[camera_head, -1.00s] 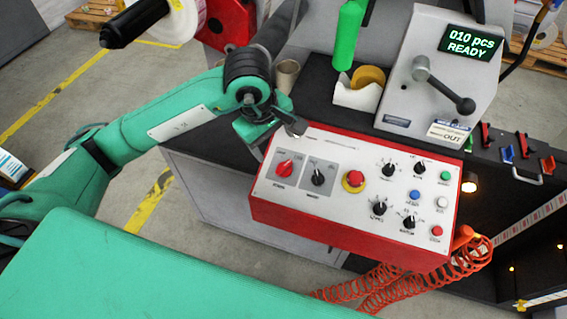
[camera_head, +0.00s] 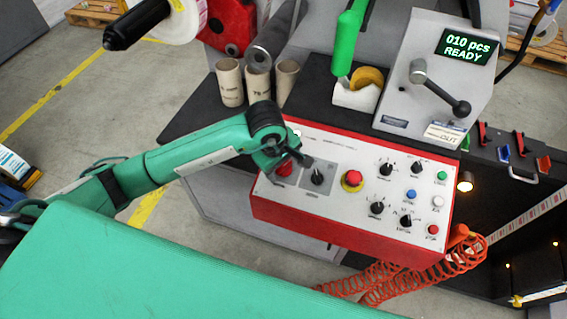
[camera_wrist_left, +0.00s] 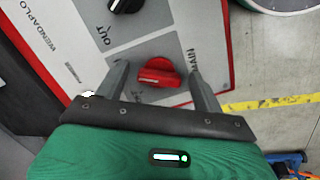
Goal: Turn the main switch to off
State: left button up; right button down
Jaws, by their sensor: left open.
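The main switch is a red rotary knob (camera_wrist_left: 158,74) on a grey plate marked MAIN in the left wrist view. Its grip bar lies roughly crosswise in that view, between the fingertips. In the head view the red knob (camera_head: 284,170) is partly hidden by my left gripper (camera_head: 288,158). My left gripper (camera_wrist_left: 157,70) is open, with one finger on each side of the knob and visible gaps to it. I cannot tell how deep the fingers reach. My right gripper is not in view.
The control panel (camera_head: 330,215) has a red housing. A black knob (camera_head: 317,177) sits close to the main switch, and a red emergency button (camera_head: 352,180) is farther right. Cardboard cores (camera_head: 230,82) stand behind the panel. A coiled red hose (camera_head: 375,282) hangs below.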

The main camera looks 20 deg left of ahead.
pick_arm(q)
jog(key=c, duration=1)
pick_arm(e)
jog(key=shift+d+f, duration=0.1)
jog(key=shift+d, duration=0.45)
